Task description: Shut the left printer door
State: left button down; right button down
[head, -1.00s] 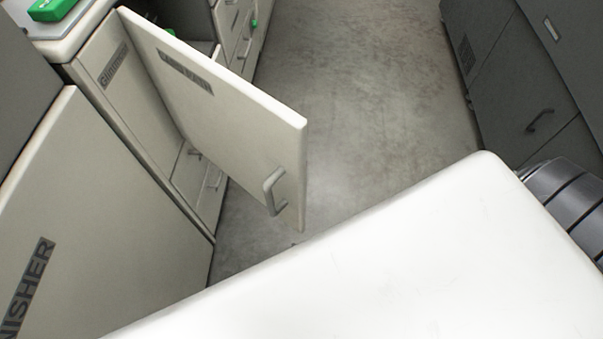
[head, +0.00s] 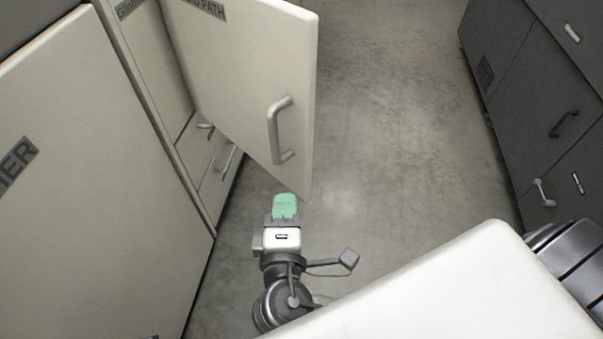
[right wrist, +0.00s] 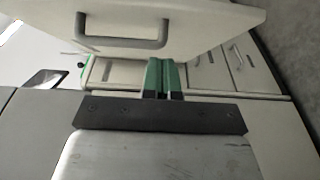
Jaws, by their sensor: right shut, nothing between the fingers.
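The printer door (head: 240,70), a cream panel with a dark label, stands swung open from the cream printer cabinet on the left. Its grey bar handle (head: 282,132) is near its free edge. My right gripper (head: 285,206), with green fingertips, is shut and empty, just below the door's lower free corner in the head view. In the right wrist view the green fingers (right wrist: 164,78) are together, with the door (right wrist: 200,22) and its handle (right wrist: 122,42) beyond them. I cannot tell whether they touch the door. My left gripper is not in view.
A cream finisher panel (head: 90,170) stands at the left. Dark grey cabinets (head: 540,90) line the right side. Open concrete floor (head: 400,110) runs between them. Drawers (head: 212,150) show in the cabinet behind the door.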

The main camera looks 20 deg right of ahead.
aim_at(302, 159)
jog(key=w+d, duration=0.4)
jog(key=w, duration=0.1)
jog(key=shift+w+d+f, duration=0.1)
jog(key=shift+d, duration=0.3)
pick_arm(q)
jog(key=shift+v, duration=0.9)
pick_arm(e)
jog(key=shift+w+d, duration=0.2)
jog(key=shift+d, duration=0.2)
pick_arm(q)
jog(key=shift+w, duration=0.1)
pick_arm(e)
jog(key=shift+d, duration=0.1)
